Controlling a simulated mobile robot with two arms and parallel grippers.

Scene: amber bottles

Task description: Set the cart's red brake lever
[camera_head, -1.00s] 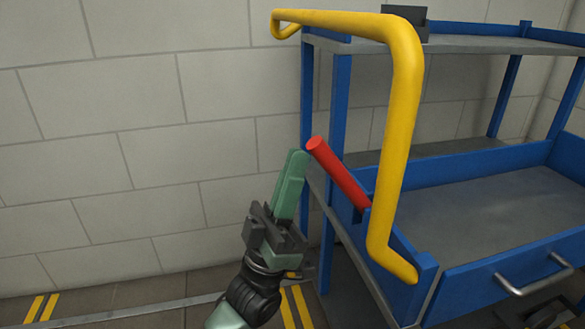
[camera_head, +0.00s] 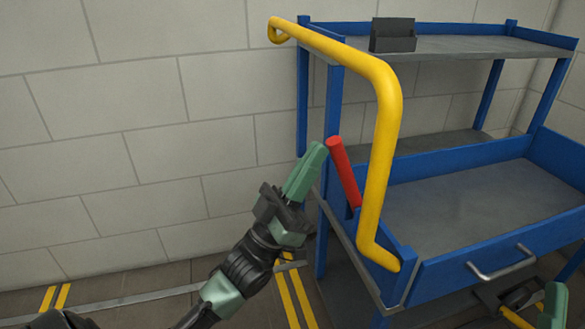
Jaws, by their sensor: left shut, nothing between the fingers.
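The red brake lever (camera_head: 344,174) stands at the near left corner of the blue cart (camera_head: 409,272), beside the yellow handle (camera_head: 379,165). It leans a little left, and its round end is up. My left gripper (camera_head: 316,152) is shut and empty, its green fingers pointing up just left of the lever's upper end. I cannot tell whether they touch it. Part of my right gripper (camera_head: 556,304) shows at the bottom right corner; its jaws are mostly out of the picture.
A dark box (camera_head: 393,36) sits on the cart's upper shelf. A drawer pull (camera_head: 502,264) sticks out at the cart's front. A pale block wall (camera_head: 120,130) stands behind, and yellow stripes (camera_head: 297,295) mark the floor. The floor left of the cart is clear.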

